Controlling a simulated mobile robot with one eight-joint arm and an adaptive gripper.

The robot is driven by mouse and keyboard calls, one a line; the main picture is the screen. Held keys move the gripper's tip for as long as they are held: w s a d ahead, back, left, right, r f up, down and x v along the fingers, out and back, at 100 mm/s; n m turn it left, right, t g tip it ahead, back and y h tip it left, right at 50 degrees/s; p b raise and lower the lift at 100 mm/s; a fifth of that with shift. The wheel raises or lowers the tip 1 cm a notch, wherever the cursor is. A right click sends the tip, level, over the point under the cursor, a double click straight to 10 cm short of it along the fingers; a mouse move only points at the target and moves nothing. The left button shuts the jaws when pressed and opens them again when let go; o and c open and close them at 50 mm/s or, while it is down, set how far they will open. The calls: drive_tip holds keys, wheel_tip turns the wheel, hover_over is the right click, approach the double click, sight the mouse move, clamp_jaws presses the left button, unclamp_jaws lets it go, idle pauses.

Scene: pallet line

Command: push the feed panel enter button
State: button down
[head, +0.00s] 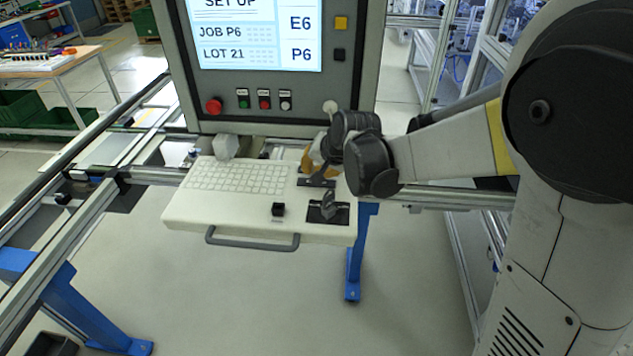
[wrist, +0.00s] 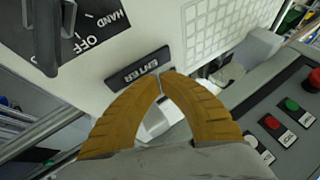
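The feed panel is a white console (head: 190,212) with a keyboard (head: 238,176), below a grey screen cabinet. A small black square button (head: 278,209) stands on its front part; the marking below it is too small to read, so I cannot tell whether it is the enter button. It does not show in the wrist view. My gripper (head: 308,160) is above the back right of the console, behind and right of that button. In the wrist view its orange fingers (wrist: 160,77) meet at the tips with nothing between them, near a dark label plate (wrist: 138,66).
A rotary switch (head: 328,208) marked HAND and OFF stands right of the black button. The cabinet (head: 365,70) carries a red knob (head: 213,106), small green, red and white buttons, and yellow and black square ones. A grey handle (head: 252,243) runs along the console's front.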

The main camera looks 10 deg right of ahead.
idle(0.4)
drive_tip(key=shift+f+b, duration=0.45)
drive_tip(key=shift+b, duration=0.05)
drive_tip(key=shift+f+b, duration=0.45)
drive_tip(key=shift+f, duration=0.05)
idle(0.5)
drive_tip(key=shift+r, duration=0.1)
drive_tip(key=shift+r+p, duration=0.65)
drive_tip(key=shift+r, duration=0.2)
drive_tip(key=shift+r, duration=0.1)
drive_tip(key=shift+r+p, duration=1.75)
drive_tip(key=shift+r, duration=0.65)
